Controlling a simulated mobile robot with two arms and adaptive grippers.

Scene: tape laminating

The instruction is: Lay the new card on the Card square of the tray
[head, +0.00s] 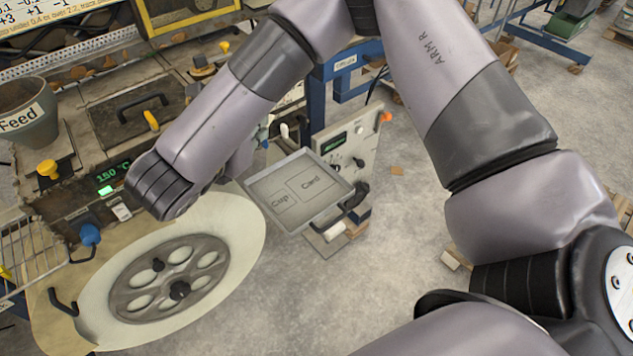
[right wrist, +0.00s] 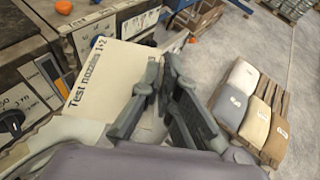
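The grey tray (head: 296,226) has a square marked Cup and a square marked Card (head: 312,186). Both squares look bare in the head view. My right arm reaches across to the left of the tray; its gripper is mostly hidden behind the wrist there. In the right wrist view the dark fingers of my right gripper (right wrist: 161,68) lean together with a narrow gap at the tips. My left gripper is out of view.
A machine with a Feed hopper (head: 28,115) and a green 150 °C display stands at left. A spoked wheel (head: 170,278) on a pale disc lies below it. Sacks (right wrist: 257,122) lie on a pallet at right.

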